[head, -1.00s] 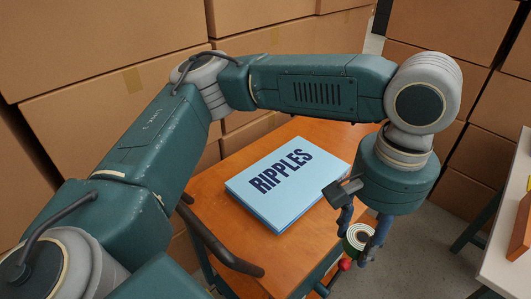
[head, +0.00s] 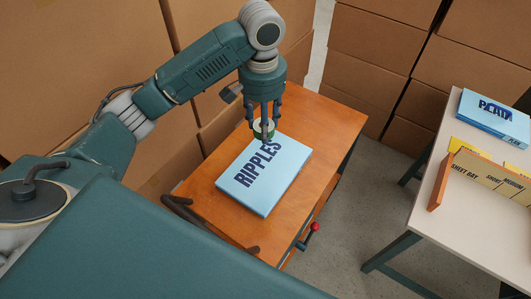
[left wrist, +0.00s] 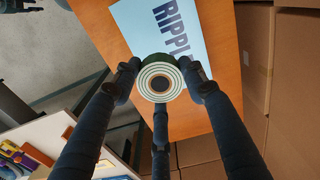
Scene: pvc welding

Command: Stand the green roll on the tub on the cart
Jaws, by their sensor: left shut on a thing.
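The green roll (head: 263,133) has a pale ringed end with a dark centre, which faces the camera in the left wrist view (left wrist: 149,88). My left gripper (head: 264,126) is shut on it, with its fingers around the roll and pointing down. The tub (head: 250,190) is a flat light blue box marked RIPPLES, lying on the orange cart top (head: 213,170). The roll is at the tub's far edge in the head view, overlapping it in the picture. I cannot tell whether it touches the tub.
A pale table (head: 440,235) stands at the right, with a blue box (head: 495,118) and a labelled cardboard divider (head: 490,172) on it. Stacked cardboard boxes (head: 375,40) line the back and left. The cart has a dark handle and a red knob (head: 314,227) at its near side.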

